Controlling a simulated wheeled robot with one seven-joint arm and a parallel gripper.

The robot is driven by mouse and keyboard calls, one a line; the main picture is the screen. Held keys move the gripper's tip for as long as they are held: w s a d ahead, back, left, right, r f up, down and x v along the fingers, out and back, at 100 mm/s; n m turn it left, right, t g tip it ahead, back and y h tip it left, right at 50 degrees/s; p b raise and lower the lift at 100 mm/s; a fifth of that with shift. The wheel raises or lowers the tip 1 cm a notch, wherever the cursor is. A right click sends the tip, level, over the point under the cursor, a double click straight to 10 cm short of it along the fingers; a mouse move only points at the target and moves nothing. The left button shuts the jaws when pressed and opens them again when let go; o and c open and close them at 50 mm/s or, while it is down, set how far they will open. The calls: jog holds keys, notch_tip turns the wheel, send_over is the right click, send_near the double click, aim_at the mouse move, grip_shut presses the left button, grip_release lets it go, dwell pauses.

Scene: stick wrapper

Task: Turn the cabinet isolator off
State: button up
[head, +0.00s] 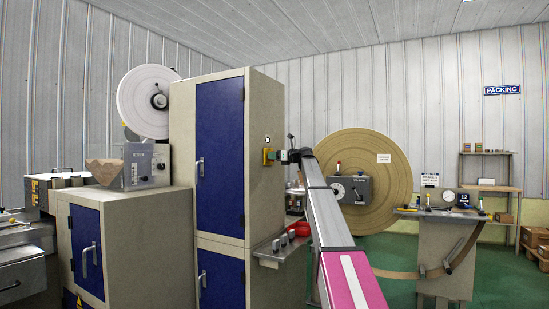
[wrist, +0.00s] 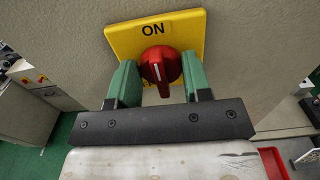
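The cabinet isolator is a red rotary knob (wrist: 161,68) on a yellow plate (wrist: 188,32) marked "ON". Its white pointer line stands about upright, toward the word. In the head view the yellow plate (head: 266,156) is on the side of the tall beige cabinet with blue doors (head: 262,205). My gripper (wrist: 160,82) has its green fingers on either side of the knob, apart and close to its edges. I cannot tell whether they touch it. In the head view my gripper (head: 282,156) is at the plate, and the knob is hidden there.
A shelf with a red tray (head: 299,229) and grey cylinders juts from the cabinet below my arm. A large brown reel (head: 390,200) with a grey control box stands behind my arm. A stand with a gauge (head: 445,235) is at right. Green floor shows at right.

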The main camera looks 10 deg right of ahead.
jog(key=shift+c, duration=1.4)
jog(key=shift+s+a+f+n, duration=0.1)
jog(key=shift+n, duration=2.85)
jog(key=shift+s+f+n, duration=0.1)
jog(key=shift+n, duration=2.9)
jog(key=shift+s+a+f+n, duration=0.1)
jog(key=shift+n, duration=2.85)
jog(key=o, duration=0.9)
